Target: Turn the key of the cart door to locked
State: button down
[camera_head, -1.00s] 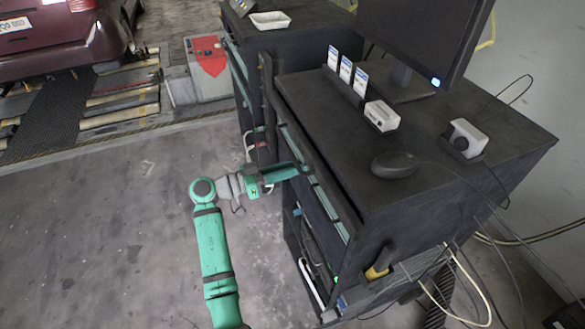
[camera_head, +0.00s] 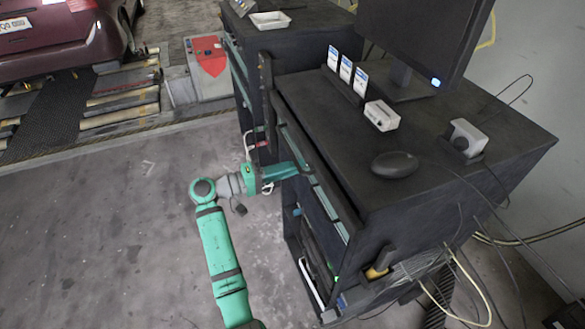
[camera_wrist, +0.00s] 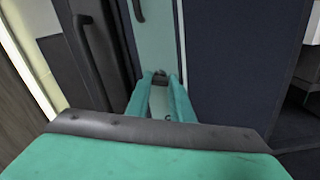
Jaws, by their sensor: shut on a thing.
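The cart (camera_head: 375,185) is a black cabinet with a flat top, and its front faces left in the head view. My gripper (camera_head: 303,170) reaches its upper front. In the wrist view, the two teal fingers of my gripper (camera_wrist: 160,80) close together on a small dark grey key (camera_wrist: 160,75) at a pale teal strip (camera_wrist: 155,38) on the cart front. The fingers cover most of the key, so its exact angle cannot be told. A dark navy panel (camera_wrist: 230,60) lies just right of the strip. The key is too small to make out in the head view.
A black bar handle (camera_wrist: 92,55) stands out left of the fingers. On the cart top are a monitor (camera_head: 425,35), a mouse (camera_head: 394,164) and small white boxes. Cables hang at the right. Open floor (camera_head: 100,235) lies left of the cart.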

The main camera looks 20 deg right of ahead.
jog(key=shift+n, duration=1.6)
jog(key=shift+w+a, duration=0.1)
jog(key=shift+w, duration=0.05)
jog(key=c, duration=1.6)
grip_release()
jog(key=shift+w, duration=0.1)
jog(key=shift+o, duration=0.2)
jog(key=shift+a, duration=0.1)
jog(key=a, duration=1)
jog(key=shift+s+a, duration=0.3)
jog(key=shift+a, duration=0.1)
